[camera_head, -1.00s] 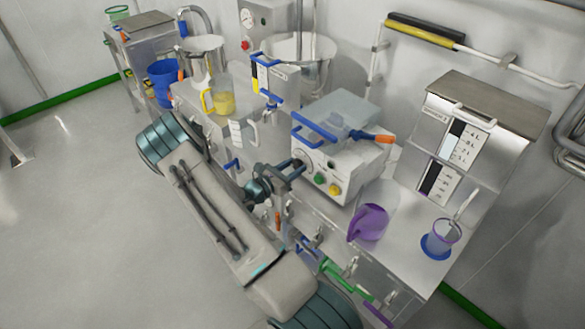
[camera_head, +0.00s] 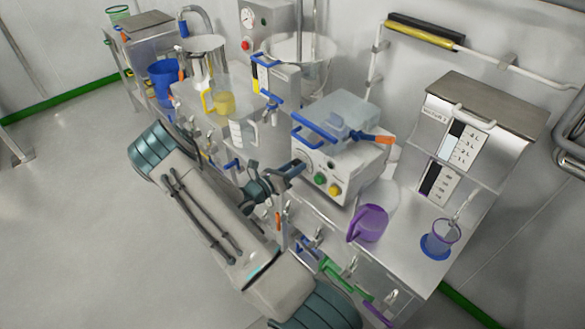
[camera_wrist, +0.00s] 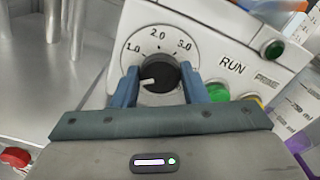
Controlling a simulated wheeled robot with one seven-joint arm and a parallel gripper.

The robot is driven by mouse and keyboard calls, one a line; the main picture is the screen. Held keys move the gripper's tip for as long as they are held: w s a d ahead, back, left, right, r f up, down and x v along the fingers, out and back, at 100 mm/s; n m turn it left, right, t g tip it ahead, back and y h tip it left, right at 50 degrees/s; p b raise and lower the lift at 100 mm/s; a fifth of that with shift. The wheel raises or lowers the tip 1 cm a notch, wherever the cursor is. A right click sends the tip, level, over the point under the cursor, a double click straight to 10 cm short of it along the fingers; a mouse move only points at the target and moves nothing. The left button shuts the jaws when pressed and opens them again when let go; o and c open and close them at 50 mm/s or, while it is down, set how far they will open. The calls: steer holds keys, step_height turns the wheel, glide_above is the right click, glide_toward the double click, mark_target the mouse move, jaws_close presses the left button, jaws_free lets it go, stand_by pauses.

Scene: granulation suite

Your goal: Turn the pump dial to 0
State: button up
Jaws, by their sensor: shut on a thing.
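The pump (camera_head: 335,165) is a white box with a clear lid on the steel bench. Its black dial (camera_wrist: 158,74) sits on the front panel among the marks 1.0, 2.0 and 3.0. The dial's white pointer line points left and slightly down, below the 1.0 mark. The 0 mark is not visible. My gripper (camera_wrist: 165,88) is shut on the dial, one blue-grey finger on each side of it. In the head view my gripper (camera_head: 291,171) reaches the pump front from the left and hides the dial.
Green (camera_head: 320,177) and yellow (camera_head: 335,190) buttons sit right of the dial, near the RUN label. A purple jug (camera_head: 368,222) stands right of the pump. A blue-handled lever with an orange end (camera_head: 372,138) tops the pump. Coloured handles line the bench front.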

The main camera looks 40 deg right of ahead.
steer(key=o, duration=1)
steer(key=shift+c, duration=0.2)
steer(key=s+a+b, duration=0.1)
steer(key=a+b, duration=0.2)
steer(key=a, duration=1)
steer(key=shift+a, duration=0.35)
